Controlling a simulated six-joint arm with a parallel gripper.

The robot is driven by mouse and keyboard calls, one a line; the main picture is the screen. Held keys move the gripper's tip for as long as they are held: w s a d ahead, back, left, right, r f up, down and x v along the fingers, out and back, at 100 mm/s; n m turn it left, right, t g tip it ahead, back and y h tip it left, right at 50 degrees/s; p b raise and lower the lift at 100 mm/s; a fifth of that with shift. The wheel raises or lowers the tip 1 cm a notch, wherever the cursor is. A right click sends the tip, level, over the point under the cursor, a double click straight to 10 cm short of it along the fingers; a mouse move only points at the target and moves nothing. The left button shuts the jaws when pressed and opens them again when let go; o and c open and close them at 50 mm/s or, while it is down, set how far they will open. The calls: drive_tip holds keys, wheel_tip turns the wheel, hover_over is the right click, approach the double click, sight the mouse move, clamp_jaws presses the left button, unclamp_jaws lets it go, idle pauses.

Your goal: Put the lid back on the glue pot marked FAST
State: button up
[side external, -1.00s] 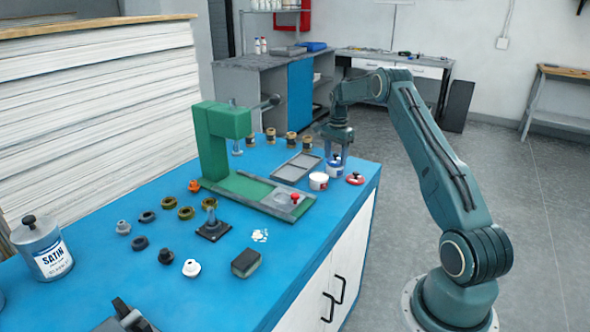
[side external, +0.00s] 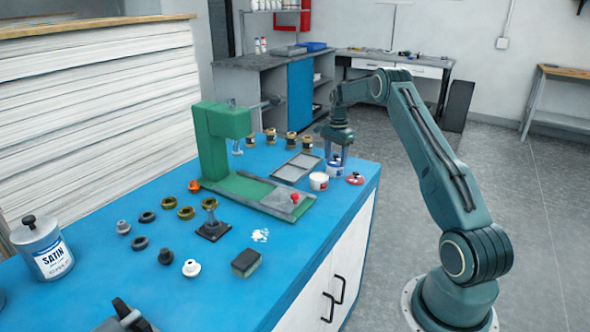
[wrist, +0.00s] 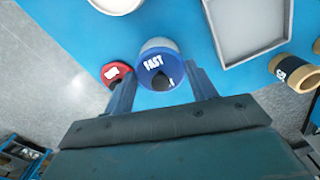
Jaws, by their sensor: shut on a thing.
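In the wrist view, my gripper (wrist: 163,90) is shut on a blue lid (wrist: 152,59) marked FAST, with a dark knob. The lid covers most of a pale round pot (wrist: 158,43); whether they touch, I cannot tell. In the side view, my gripper (side external: 337,160) points down over this small pot (side external: 335,172) near the table's right edge. A red lid (wrist: 113,69) with a white label lies beside it, also seen in the side view (side external: 355,179).
A white pot (side external: 319,182) stands close by on the left. A grey tray (side external: 298,166) lies behind, with several brown jars (side external: 292,139) beyond. A green press (side external: 225,150) stands further left. The blue table (side external: 310,225) is clear near its front right edge.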

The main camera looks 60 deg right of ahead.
idle(0.3)
drive_tip(key=o, duration=1.4)
drive_tip(key=shift+o, duration=0.2)
drive_tip(key=shift+r, duration=3.45)
clamp_jaws()
